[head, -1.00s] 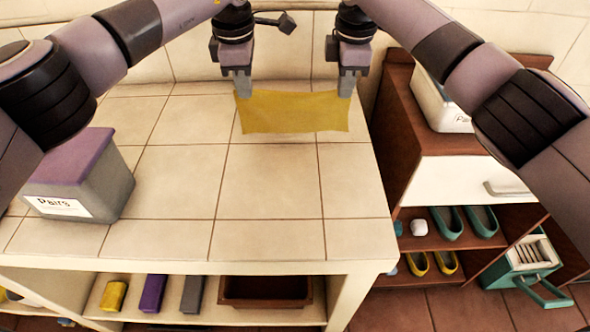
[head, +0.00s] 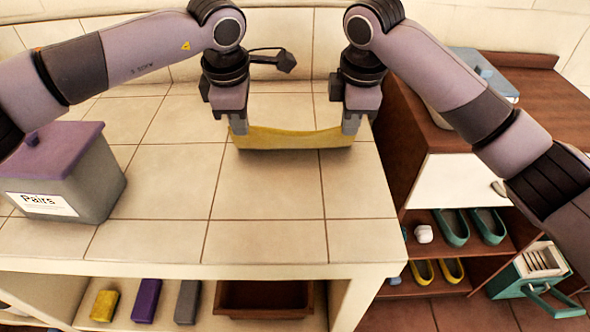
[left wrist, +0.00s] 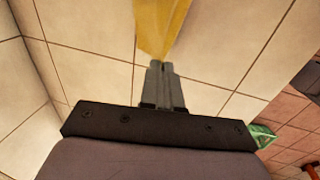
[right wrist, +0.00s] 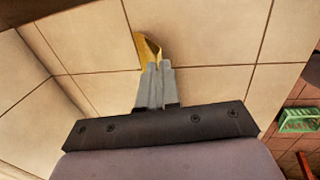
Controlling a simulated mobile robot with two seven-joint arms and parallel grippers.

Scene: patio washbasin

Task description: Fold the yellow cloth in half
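The yellow cloth (head: 292,138) spans between my two grippers over the far part of the tiled counter (head: 265,185). It shows as a narrow, slightly sagging band in the head view, and part of it is hidden by the grippers. My left gripper (head: 238,130) is shut on its left end; the cloth (left wrist: 158,25) extends from the fingertips in the left wrist view. My right gripper (head: 350,128) is shut on its right end, with a small piece of cloth (right wrist: 150,48) at the fingertips in the right wrist view. I cannot tell whether the lower edge touches the tiles.
A grey bin with a purple lid (head: 65,175), labelled "Pairs", stands on the counter's left. The counter's front and middle are clear. Below are yellow, purple and grey blocks and a brown tray (head: 263,298). A brown shelf with shoes (head: 455,228) stands at right.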

